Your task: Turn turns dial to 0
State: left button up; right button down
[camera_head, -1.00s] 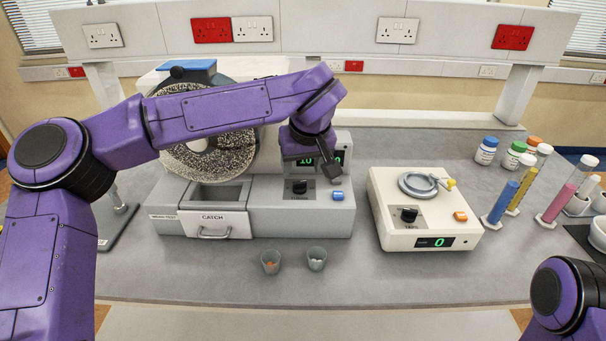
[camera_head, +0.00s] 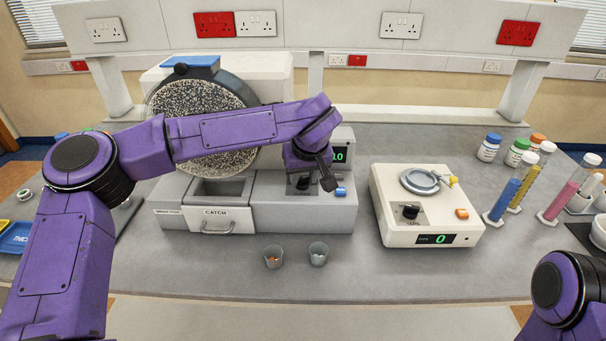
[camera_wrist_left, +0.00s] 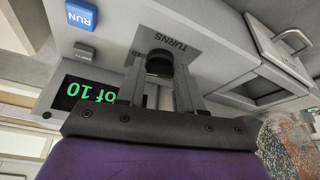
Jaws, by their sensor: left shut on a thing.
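The turns dial (camera_wrist_left: 160,63) is a black knob on a grey plate marked TURNS, on the front of the drum machine (camera_head: 290,215). My left gripper (camera_wrist_left: 159,74) is shut on the turns dial, one finger on each side of it. In the head view my left gripper (camera_head: 308,182) covers much of the dial (camera_head: 302,184). The blue RUN button (camera_head: 341,191) is right of the dial. My right gripper is out of view.
The CATCH drawer (camera_head: 216,221) is left of the dial, below the speckled drum (camera_head: 200,105). Two small cups (camera_head: 318,254) stand in front. A cream device (camera_head: 436,241) with its own black knob, display at 0, stands to the right, with bottles (camera_head: 489,148) and cylinders beyond.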

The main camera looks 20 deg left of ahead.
pick_arm(q)
jog(key=shift+r+p, duration=0.1)
jog(key=shift+p, duration=0.3)
jog(key=n+p, duration=0.2)
jog(key=n+g+y+p, duration=0.1)
jog(key=n+p, duration=0.1)
jog(key=p, duration=0.1)
jog(key=n+g+p, duration=0.1)
jog(key=n+p, duration=0.1)
jog(key=p, duration=0.1)
jog(key=shift+w+d+r+n+y, duration=0.15)
jog(key=shift+w+d+n+y, duration=0.15)
jog(key=shift+w+n+y, duration=0.1)
jog(key=shift+n+p, duration=0.4)
jog(key=n+g+p, duration=0.1)
jog(key=n, duration=0.1)
jog(key=shift+w+n+p, duration=0.15)
jog(key=shift+n+p, duration=0.25)
jog(key=shift+w+f+n+g+p, duration=0.2)
jog(key=shift+n+g+p, duration=0.15)
jog(key=shift+n+g, duration=0.4)
jog(key=n, duration=0.2)
jog(key=shift+w+f+n+g, duration=0.1)
jog(key=shift+n+g, duration=0.25)
jog(key=shift+w+f+n+g+p, duration=0.1)
jog(key=shift+n+g+p, duration=0.25)
jog(key=shift+n, duration=0.85)
